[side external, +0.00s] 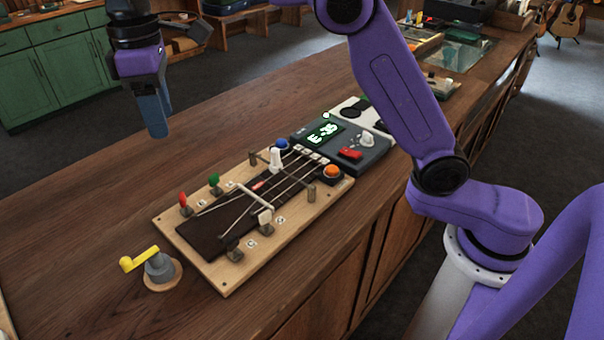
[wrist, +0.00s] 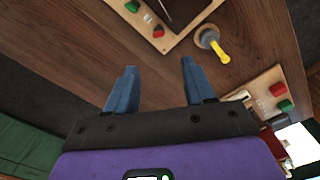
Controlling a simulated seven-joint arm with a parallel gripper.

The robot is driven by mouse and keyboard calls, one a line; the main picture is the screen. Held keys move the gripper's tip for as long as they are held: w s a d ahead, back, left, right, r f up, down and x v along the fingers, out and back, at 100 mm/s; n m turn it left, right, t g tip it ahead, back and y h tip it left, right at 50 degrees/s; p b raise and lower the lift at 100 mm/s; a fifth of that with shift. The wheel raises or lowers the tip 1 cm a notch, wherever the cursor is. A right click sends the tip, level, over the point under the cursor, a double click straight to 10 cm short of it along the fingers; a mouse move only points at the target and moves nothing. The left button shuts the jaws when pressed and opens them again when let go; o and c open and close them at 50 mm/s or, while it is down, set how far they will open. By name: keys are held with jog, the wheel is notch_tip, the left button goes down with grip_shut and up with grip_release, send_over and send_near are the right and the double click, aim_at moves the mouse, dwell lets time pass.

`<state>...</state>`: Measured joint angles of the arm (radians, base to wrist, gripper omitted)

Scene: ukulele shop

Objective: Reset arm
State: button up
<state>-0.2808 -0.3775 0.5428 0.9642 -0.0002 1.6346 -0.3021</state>
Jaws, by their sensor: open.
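My gripper (side external: 153,118) hangs in the air at the upper left of the side external view, above the far side of the wooden counter and apart from everything on it. In the wrist view my gripper (wrist: 154,80) shows two blue fingers spread apart with nothing between them. The wooden string board (side external: 225,278) lies on the counter, with red and green knobs, white levers, an orange button and a blue knob. Part of the string board (wrist: 172,40) also shows at the top of the wrist view.
A yellow-handled crank (side external: 158,265) stands on the counter by the board. A grey tuner box (side external: 335,147) with a lit green display adjoins the board's far end. Another panel with red and green buttons (wrist: 278,89) lies at the wrist view's right.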

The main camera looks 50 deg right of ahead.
jog(key=s+d+f, duration=0.4)
jog(key=s+d, duration=0.4)
jog(key=s, duration=0.2)
jog(key=s+d+f+n, duration=0.1)
jog(key=s+d+f, duration=0.3)
jog(key=s+d, duration=0.5)
jog(key=s+d+f, duration=0.5)
jog(key=s+d, duration=0.3)
jog(key=s, duration=0.4)
jog(key=shift+s+d+n, duration=0.15)
jog(key=shift+s+n, duration=0.05)
jog(key=shift+n, duration=0.1)
jog(key=shift+c, duration=0.3)
jog(key=shift+w+r, duration=0.1)
jog(key=shift+w, duration=0.15)
grip_shut()
jog(key=w+d+r+m, duration=0.1)
jog(key=w+r+m, duration=0.15)
jog(key=w, duration=0.55)
jog(key=w+r+m, duration=0.1)
jog(key=w+m, duration=0.3)
jog(key=w, duration=0.5)
jog(key=shift+s+d+f, duration=0.1)
jog(key=shift+f, duration=1.5)
jog(key=shift+s+d+f, duration=0.1)
jog(key=shift+f, duration=1.5)
